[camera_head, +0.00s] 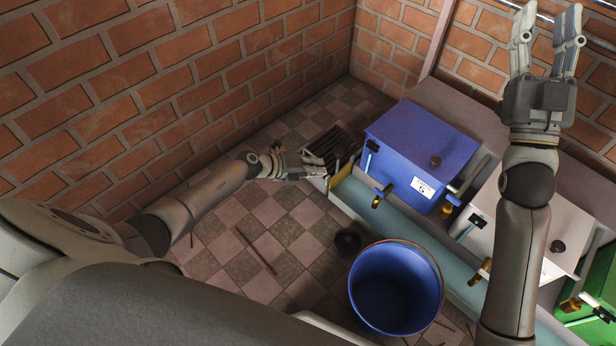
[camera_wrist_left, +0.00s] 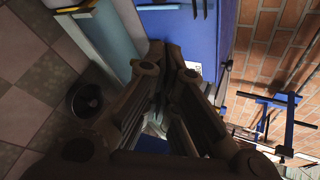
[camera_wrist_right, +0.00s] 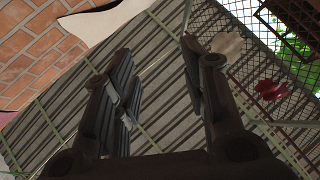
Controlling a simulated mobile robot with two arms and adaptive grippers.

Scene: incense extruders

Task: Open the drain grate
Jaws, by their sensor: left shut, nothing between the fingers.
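The drain grate (camera_head: 334,146) is a dark slatted panel in the head view, at the far end of the trough, between the floor and the blue machine. I cannot tell whether it lies flat or is tilted up. My left gripper (camera_head: 318,166) is at its near left side, with fingertips close to it; contact cannot be made out. The left fingers are together and empty, and they also show closed in the left wrist view (camera_wrist_left: 172,62). My right gripper (camera_head: 547,32) is raised at the upper right, open and empty, far from the grate; its spread fingers show in the right wrist view (camera_wrist_right: 158,70).
A blue extruder (camera_head: 425,140), a white one (camera_head: 510,225) and a green one (camera_head: 598,290) line the teal trough (camera_head: 385,205). A blue bucket (camera_head: 396,288), a small dark bowl (camera_head: 348,242) and a thin stick (camera_head: 256,251) are on the tiled floor. Brick walls enclose the corner.

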